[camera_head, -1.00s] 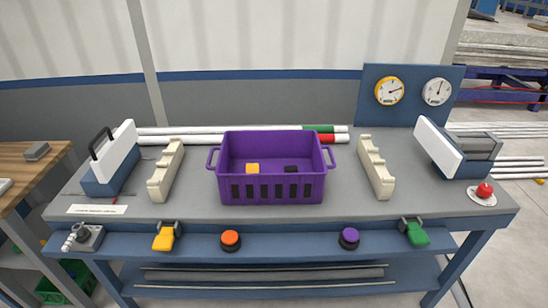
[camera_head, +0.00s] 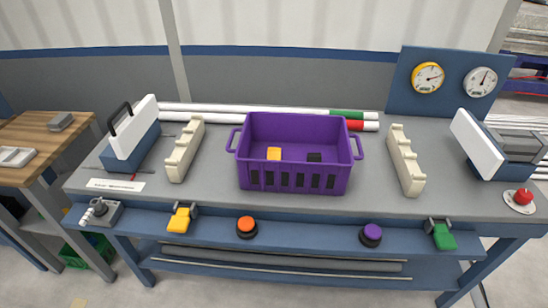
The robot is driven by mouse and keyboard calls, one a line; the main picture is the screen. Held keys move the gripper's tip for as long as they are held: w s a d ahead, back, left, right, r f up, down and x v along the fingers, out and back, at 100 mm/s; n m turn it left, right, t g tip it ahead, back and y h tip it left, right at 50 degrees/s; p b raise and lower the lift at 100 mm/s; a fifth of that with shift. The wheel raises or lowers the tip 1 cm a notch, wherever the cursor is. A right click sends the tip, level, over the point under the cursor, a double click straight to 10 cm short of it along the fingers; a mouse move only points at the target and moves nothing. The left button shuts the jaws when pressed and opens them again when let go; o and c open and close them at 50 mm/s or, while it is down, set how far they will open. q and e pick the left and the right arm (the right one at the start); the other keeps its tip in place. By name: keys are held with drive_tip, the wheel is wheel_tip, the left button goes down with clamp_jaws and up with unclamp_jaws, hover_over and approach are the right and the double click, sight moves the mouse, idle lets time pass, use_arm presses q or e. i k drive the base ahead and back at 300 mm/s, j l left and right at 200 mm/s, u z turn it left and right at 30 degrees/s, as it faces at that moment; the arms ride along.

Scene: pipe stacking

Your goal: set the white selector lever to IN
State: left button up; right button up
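The white selector lever (camera_head: 90,211) is at the front left corner of the blue lower shelf of the bench, on a small grey base (camera_head: 107,215). It looks ribbed and points to the left. Its markings are too small to read. A white label strip (camera_head: 116,185) lies on the bench top just behind it. Neither of my grippers is in view.
A purple crate (camera_head: 296,180) stands mid-bench between two cream notched racks (camera_head: 185,150) (camera_head: 405,160). Along the front shelf sit a yellow pedal (camera_head: 180,219), an orange button (camera_head: 246,227), a purple button (camera_head: 371,235) and a green pedal (camera_head: 441,235). A wooden table (camera_head: 40,140) stands left.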

sight(96, 204)
drive_tip(key=j+u, duration=0.1)
drive_tip(key=u, duration=1.4)
drive_tip(key=k+j, duration=0.05)
